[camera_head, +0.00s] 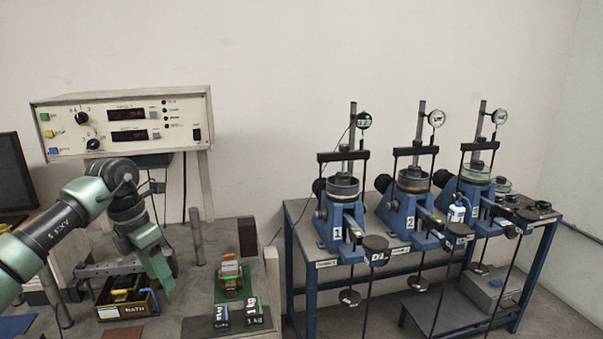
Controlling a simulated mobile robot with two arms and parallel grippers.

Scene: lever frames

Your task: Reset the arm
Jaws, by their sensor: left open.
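My left arm (62,220) comes in from the left and bends down at the wrist over the grey bench. My left gripper (163,278) points down, its green fingers just right of an open dark tray (124,308). It is open, and I see nothing held between its fingers. I cannot tell whether its tips touch the tray or bench. My right gripper is not in view.
A beige control box (125,122) stands behind the arm. Several blue lever frames (343,222) stand on a blue-legged table (300,252) at right.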

